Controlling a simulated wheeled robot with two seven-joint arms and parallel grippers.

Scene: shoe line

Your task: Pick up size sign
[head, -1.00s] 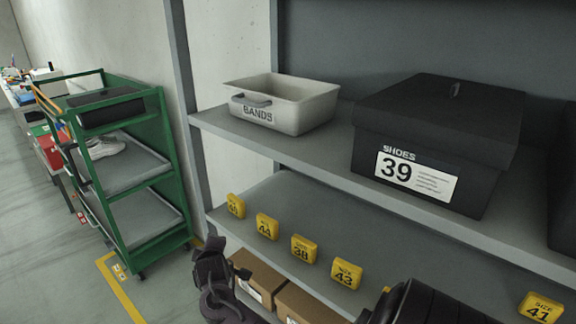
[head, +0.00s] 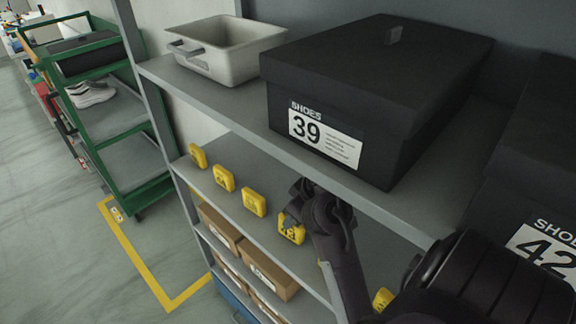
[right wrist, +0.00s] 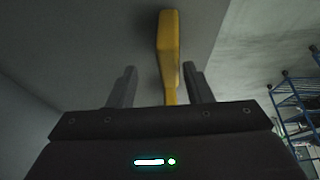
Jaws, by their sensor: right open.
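A row of yellow size signs stands along the front edge of the shelf below the black box. The sign nearest my right gripper (head: 298,208) reads 43 (head: 292,232), and the gripper partly covers it. In the right wrist view, my gripper (right wrist: 161,82) is open, with a yellow sign (right wrist: 168,45) seen edge-on between its two fingers. The sign shows gaps to both fingers there. Other yellow signs stand to the left (head: 253,202), (head: 224,178), (head: 197,156). Another sign (head: 383,299) shows partly behind my arm. My left gripper is not in view.
The upper shelf holds a grey BANDS bin (head: 228,55) and black shoe boxes marked 39 (head: 340,110) and 42 (head: 520,215). Brown boxes (head: 268,272) sit on a shelf below the signs. A green cart (head: 125,165) stands left; the floor between is clear.

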